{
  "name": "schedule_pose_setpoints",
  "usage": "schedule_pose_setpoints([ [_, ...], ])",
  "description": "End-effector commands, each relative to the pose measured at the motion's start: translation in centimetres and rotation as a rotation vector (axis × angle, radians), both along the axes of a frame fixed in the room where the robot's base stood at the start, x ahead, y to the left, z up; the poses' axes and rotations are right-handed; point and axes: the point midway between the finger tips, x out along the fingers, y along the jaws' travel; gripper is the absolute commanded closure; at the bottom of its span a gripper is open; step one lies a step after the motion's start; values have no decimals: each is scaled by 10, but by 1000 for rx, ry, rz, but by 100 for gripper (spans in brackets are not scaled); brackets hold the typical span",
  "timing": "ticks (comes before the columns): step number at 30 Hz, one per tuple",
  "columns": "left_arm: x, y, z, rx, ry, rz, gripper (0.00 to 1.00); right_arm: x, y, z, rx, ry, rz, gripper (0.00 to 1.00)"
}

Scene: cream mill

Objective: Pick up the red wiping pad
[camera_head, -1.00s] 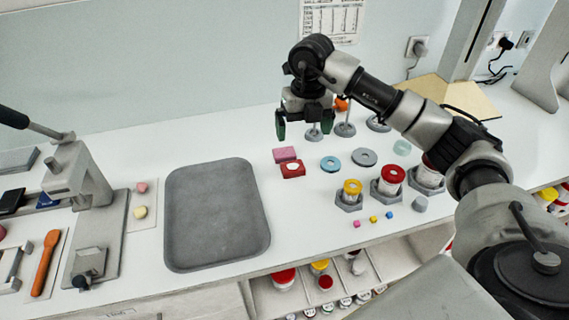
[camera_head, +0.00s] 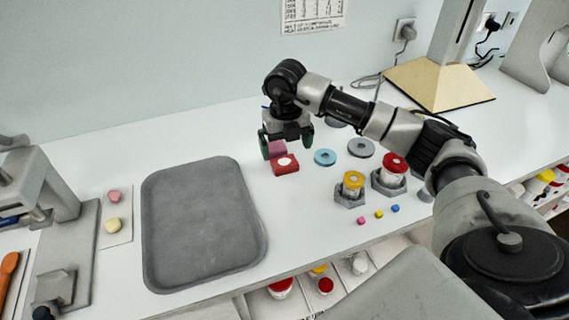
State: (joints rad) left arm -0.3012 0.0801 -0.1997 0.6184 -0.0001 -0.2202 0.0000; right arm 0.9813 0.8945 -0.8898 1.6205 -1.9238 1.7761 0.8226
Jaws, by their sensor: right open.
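The red wiping pad (camera_head: 286,166) is a small red block with a white spot on top. It lies on the white table, right of the grey tray. A pink block (camera_head: 277,147) lies just behind it, partly hidden by my gripper. My right gripper (camera_head: 286,147) points down with its dark green fingers apart, over the pink block and close behind the red pad. I cannot tell how high the fingertips are above the table. Nothing shows held between them. My left gripper is not in view.
The empty grey tray (camera_head: 200,225) lies to the left. A blue ring (camera_head: 325,157) and a grey ring (camera_head: 361,148) lie to the right. Jars with yellow (camera_head: 354,180) and red (camera_head: 395,163) lids stand in holders near small cubes. A press-like device (camera_head: 50,190) stands at far left.

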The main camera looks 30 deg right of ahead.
Motion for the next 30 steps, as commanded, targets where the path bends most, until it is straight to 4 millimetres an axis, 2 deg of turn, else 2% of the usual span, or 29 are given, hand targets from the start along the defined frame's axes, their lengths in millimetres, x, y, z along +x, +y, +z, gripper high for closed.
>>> schedule_pose_setpoints([
  [5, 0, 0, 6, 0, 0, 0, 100, 0, 0, -14, 0, 4, 0, 1],
  [12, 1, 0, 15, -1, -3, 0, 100, 2, 2, -49, 1, 2, 0, 1],
  [21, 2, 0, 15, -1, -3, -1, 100, 2, 1, -56, 0, 0, 1, 1],
  [23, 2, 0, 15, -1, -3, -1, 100, 2, 1, -56, 0, 0, 1, 7],
  [30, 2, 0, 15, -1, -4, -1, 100, 2, 1, -56, 0, 0, 1, 44],
])
